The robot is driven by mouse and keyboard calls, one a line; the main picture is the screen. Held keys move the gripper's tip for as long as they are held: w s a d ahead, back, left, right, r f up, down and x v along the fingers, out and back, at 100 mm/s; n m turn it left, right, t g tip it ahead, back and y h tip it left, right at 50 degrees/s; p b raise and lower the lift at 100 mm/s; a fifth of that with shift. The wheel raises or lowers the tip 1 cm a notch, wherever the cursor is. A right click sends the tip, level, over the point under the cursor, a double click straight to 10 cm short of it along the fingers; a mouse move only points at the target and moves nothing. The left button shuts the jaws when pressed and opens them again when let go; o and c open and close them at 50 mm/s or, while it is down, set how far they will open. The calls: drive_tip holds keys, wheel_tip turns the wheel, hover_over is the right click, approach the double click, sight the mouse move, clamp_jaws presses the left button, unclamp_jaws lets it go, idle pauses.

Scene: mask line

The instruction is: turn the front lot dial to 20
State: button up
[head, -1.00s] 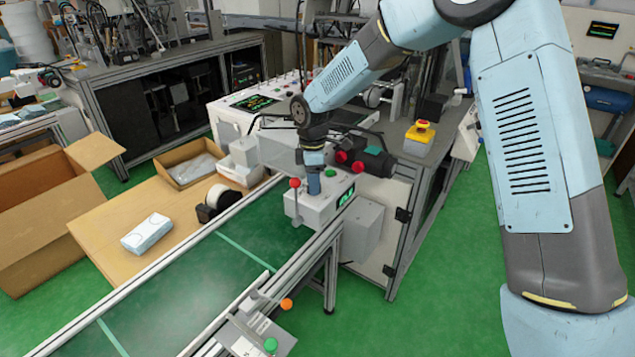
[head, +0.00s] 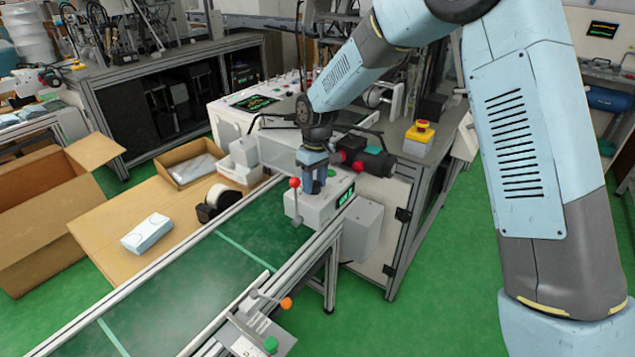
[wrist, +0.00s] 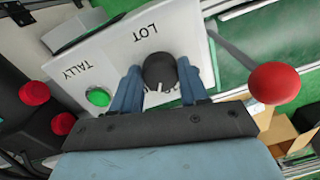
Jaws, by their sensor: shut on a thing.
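The lot dial is a round black knob (wrist: 160,71) with a short white mark on its lower side, beside the printed word LOT in the wrist view. It sits on the top of a white box (head: 318,206) at the far end of the green conveyor. My gripper (wrist: 160,88) has its two blue fingers on either side of the knob, shut on it. In the head view my gripper (head: 315,187) points down onto the box and hides the dial. A green display (head: 346,196) glows on the box's side; its digits are too small to read.
On the box, a green button (wrist: 98,96) labelled TALLY and a red ball lever (wrist: 274,83) flank the dial. Red knobs (head: 358,166) stand just behind the box. The belt (head: 190,270) is clear.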

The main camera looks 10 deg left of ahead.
drive_tip(key=m, duration=0.4)
drive_tip(key=shift+s+a+f, duration=0.1)
drive_tip(key=shift+s+a, duration=0.05)
drive_tip(key=shift+s, duration=0.2)
drive_tip(key=shift+m, duration=1)
drive_tip(key=shift+m, duration=0.3)
drive_tip(key=shift+w+a, duration=0.1)
drive_tip(key=o, duration=0.8)
drive_tip(key=shift+o, duration=1.2)
drive_tip(key=shift+w, duration=0.1)
